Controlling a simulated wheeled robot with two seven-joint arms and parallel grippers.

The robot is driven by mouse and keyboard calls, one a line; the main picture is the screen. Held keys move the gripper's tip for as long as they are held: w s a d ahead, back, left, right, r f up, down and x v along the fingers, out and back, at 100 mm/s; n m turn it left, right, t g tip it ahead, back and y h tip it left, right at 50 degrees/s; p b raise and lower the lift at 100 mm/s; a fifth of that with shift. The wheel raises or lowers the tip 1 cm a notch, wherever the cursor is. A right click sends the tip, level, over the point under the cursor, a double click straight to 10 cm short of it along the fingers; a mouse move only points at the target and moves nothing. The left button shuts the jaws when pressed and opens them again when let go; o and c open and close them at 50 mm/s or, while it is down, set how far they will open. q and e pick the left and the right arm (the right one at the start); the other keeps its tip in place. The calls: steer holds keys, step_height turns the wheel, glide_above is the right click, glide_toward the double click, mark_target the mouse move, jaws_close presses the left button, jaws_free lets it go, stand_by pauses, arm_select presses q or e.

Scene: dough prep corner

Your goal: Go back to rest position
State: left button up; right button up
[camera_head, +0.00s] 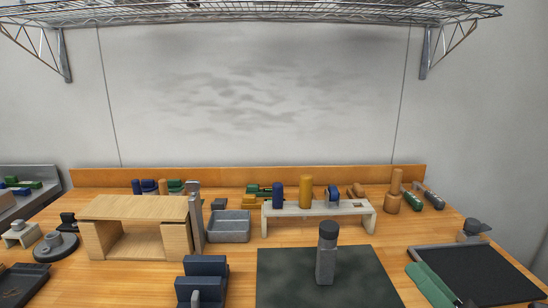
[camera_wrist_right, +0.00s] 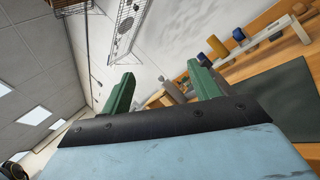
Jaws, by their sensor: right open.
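My right gripper (camera_head: 416,269) shows at the bottom right of the head view, where green finger parts lie across the near left edge of a black tray. In the right wrist view my right gripper (camera_wrist_right: 160,70) has its two green fingers wide apart. Nothing is held between them; the background shows through the gap. The dark palm edge and a pale blue body fill the bottom of that view. My left gripper is not in the head view.
A dark mat (camera_head: 280,280) with a grey dark-topped block (camera_head: 326,260) lies left of the black tray (camera_head: 475,272). Behind stand a pale bridge rack (camera_head: 300,210) and a wooden stand (camera_head: 135,206). A navy holder (camera_head: 204,266) is front left. A wire shelf (camera_head: 250,11) hangs above.

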steer(key=s+d+f+m+g+h, duration=0.15)
steer(key=d+f+m+h, duration=0.4)
steer(key=m, duration=0.75)
steer(key=s+d+f+m+g+h, duration=0.1)
steer(key=d+f+m+g+h, duration=0.2)
steer(key=f+m+h, duration=0.65)
steer(key=s+a+f+m+g+y, duration=0.2)
steer(key=s+a+f+m+g, duration=0.35)
steer(key=s, duration=0.25)
steer(key=s+a+f+m+g+y, duration=0.2)
steer(key=s+a+f+m+g, duration=0.25)
steer(key=s+f+g, duration=0.2)
step_height(320, 180, down, 24)
steer(key=s+d, duration=0.1)
steer(key=s, duration=0.1)
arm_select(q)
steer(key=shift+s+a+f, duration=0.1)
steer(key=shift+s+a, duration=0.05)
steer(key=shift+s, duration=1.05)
arm_select(e)
steer(key=s+d+f+g, duration=0.1)
steer(key=s+d+f, duration=0.1)
steer(key=s+f, duration=0.6)
steer(key=s+d+f, duration=0.3)
steer(key=s+f, duration=0.5)
steer(key=shift+g+h, duration=0.3)
steer(key=shift+g, duration=0.05)
